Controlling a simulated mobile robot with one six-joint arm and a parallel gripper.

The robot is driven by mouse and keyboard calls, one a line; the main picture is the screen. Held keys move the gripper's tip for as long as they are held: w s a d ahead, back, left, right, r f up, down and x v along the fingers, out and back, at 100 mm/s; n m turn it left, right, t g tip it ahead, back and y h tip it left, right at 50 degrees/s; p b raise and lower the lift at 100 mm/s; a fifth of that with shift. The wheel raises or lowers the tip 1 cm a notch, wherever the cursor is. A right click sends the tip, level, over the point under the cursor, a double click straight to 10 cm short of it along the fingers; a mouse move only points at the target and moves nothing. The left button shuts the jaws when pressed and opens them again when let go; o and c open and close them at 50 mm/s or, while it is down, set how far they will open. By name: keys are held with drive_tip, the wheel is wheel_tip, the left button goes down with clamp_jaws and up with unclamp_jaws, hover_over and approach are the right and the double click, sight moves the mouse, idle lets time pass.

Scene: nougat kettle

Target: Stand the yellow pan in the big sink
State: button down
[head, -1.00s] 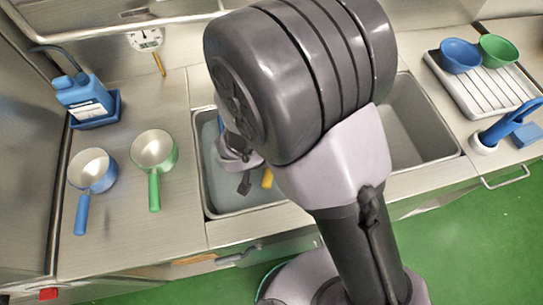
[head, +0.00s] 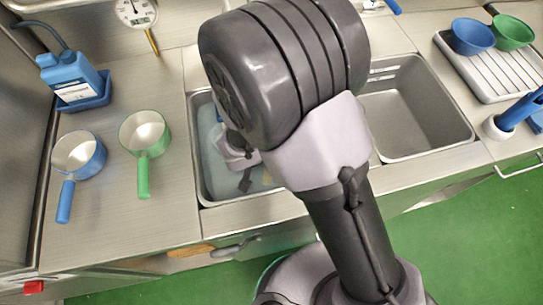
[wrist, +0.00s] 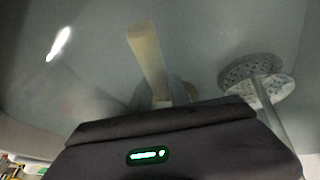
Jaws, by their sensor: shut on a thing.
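My gripper (head: 245,180) is down inside the left sink basin (head: 206,198), partly hidden behind my own arm. In the wrist view a pale yellow handle (wrist: 148,58) runs out from just beyond the dark gripper body. I take it for the handle of the yellow pan. My gripper is shut on it, but the fingertips and the pan's bowl are mostly hidden. The left basin looks bluish inside, as if it holds water. The right basin (head: 410,110) is bare and empty where it shows. My arm covers the middle between the basins.
In the wrist view a round perforated metal piece (wrist: 255,78) is at the right. A blue pan (head: 78,155) and a green pan (head: 145,133) stand on the left counter near a blue jug (head: 70,75). Blue and green bowls (head: 472,36) sit on a drainer (head: 505,75) at right.

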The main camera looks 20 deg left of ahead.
drive_tip(key=shift+s+d+f+b, duration=0.25)
drive_tip(key=shift+d+f+b, duration=0.15)
drive_tip(key=shift+f, duration=0.25)
drive_tip(key=shift+w+a+f, duration=0.1)
drive_tip(key=shift+f, duration=0.05)
drive_tip(key=c, duration=1.5)
unclamp_jaws()
drive_tip(key=shift+w+a, duration=0.1)
drive_tip(key=shift+a, duration=0.05)
drive_tip(key=o, duration=0.4)
drive_tip(key=shift+c, duration=0.2)
drive_tip(key=p+v, duration=0.7)
drive_tip(key=v, duration=1)
drive_tip(key=shift+a+r, duration=0.2)
drive_tip(key=shift+r, duration=0.15)
